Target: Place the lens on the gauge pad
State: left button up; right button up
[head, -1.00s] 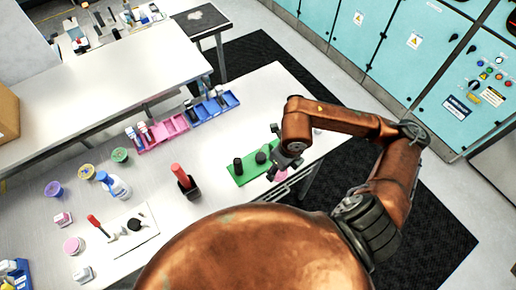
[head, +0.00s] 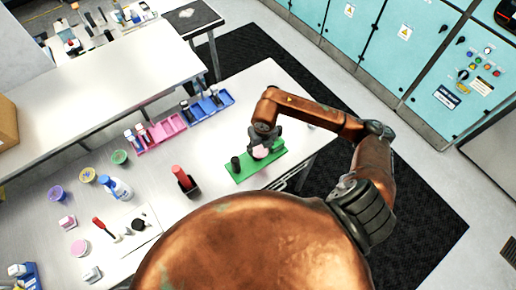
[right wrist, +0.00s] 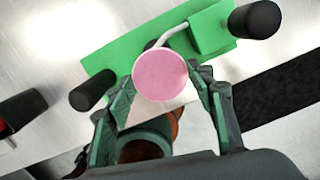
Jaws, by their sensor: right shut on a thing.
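The lens appears as a pink round disc (right wrist: 160,75); it also shows in the head view (head: 260,153). My right gripper (head: 265,145) is shut on it, with a finger on each side in the right wrist view (right wrist: 164,90). The disc is over the green gauge base (head: 243,173), which also shows in the right wrist view (right wrist: 112,62). A black cylinder (right wrist: 93,90) stands at one end of the base and another (right wrist: 255,19) at the other. A bent metal rod (right wrist: 172,36) is partly hidden behind the disc. I cannot tell which part is the pad. My left gripper is not in view.
A red-handled tool in a black holder (head: 186,185) stands left of the base. Pink (head: 163,132) and blue (head: 212,106) trays lie behind. Several tubs and a white bottle (head: 120,189) stand at left.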

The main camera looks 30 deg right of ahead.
aim_at(258, 148)
jog(key=shift+w+f, duration=0.95)
jog(key=shift+f, duration=0.2)
notch_tip(258, 148, down, 2)
jog(key=shift+s+f+p, duration=0.1)
jog(key=shift+p, duration=0.85)
jog(key=shift+f, duration=0.3)
jog(key=shift+f, duration=0.1)
jog(key=o, duration=0.5)
jog(key=shift+f, duration=0.1)
jog(key=shift+c, duration=0.2)
jog(key=shift+o, duration=1)
